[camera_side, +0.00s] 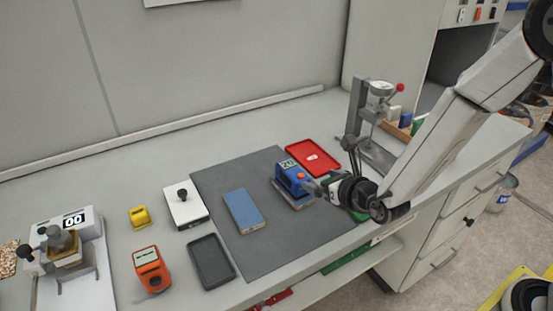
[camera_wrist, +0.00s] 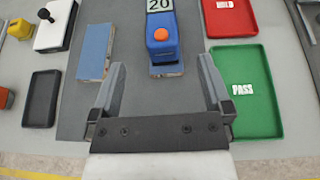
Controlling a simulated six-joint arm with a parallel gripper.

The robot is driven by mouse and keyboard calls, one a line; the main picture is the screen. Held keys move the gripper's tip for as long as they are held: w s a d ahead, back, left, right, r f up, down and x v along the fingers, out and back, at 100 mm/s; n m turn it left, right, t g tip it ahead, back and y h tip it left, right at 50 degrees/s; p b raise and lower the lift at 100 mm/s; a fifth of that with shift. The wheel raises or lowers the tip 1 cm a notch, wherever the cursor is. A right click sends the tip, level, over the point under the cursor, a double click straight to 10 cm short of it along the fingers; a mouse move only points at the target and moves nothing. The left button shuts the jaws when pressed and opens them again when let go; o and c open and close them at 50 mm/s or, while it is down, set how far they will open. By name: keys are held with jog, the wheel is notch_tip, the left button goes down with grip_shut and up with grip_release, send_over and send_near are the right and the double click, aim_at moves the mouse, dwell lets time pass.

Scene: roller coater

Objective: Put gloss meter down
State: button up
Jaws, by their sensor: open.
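The gloss meter, seemingly the blue block (camera_side: 291,178) with an orange button and a display reading 20, sits on a flat panel on the grey mat (camera_side: 270,254). In the wrist view the blue block (camera_wrist: 163,45) stands just ahead of my fingertips, roughly centred between them. My gripper (camera_side: 318,188) is open beside its near right side; in the wrist view its two fingers (camera_wrist: 160,62) are spread wide with nothing held. Another blue panel (camera_side: 244,210) lies on the mat to the left; it also shows in the wrist view (camera_wrist: 95,50).
A red tray (camera_side: 313,158) and a green tray (camera_wrist: 243,90) marked PASS lie to the right. A black tray (camera_side: 211,262), an orange device (camera_side: 151,268), a yellow block (camera_side: 139,216) and a white plate with a black knob (camera_side: 185,207) lie left. A gauge stand (camera_side: 362,120) stands behind my arm.

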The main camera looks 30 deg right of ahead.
jog(key=shift+s+r, duration=0.1)
jog(key=shift+s, duration=0.2)
jog(key=shift+d, duration=0.1)
dwell(0.3)
jog(key=s+d+m+g+h, duration=0.5)
jog(key=d+m+h, duration=0.2)
jog(key=d+m, duration=0.45)
jog(key=s+d+f+m+g+y, duration=0.25)
jog(key=s+m+g, duration=0.55)
jog(key=m, duration=0.6)
jog(key=a+r+m+y, duration=0.1)
jog(key=m, duration=0.2)
jog(key=s+a+m+t+y, duration=0.1)
jog(key=m, duration=0.3)
jog(key=a+r+m+t+y, duration=0.1)
jog(key=m+y, duration=0.1)
jog(key=m, duration=0.2)
jog(key=shift+s+a+r, duration=0.15)
jog(key=shift+s+r, duration=0.15)
jog(key=shift+s, duration=0.1)
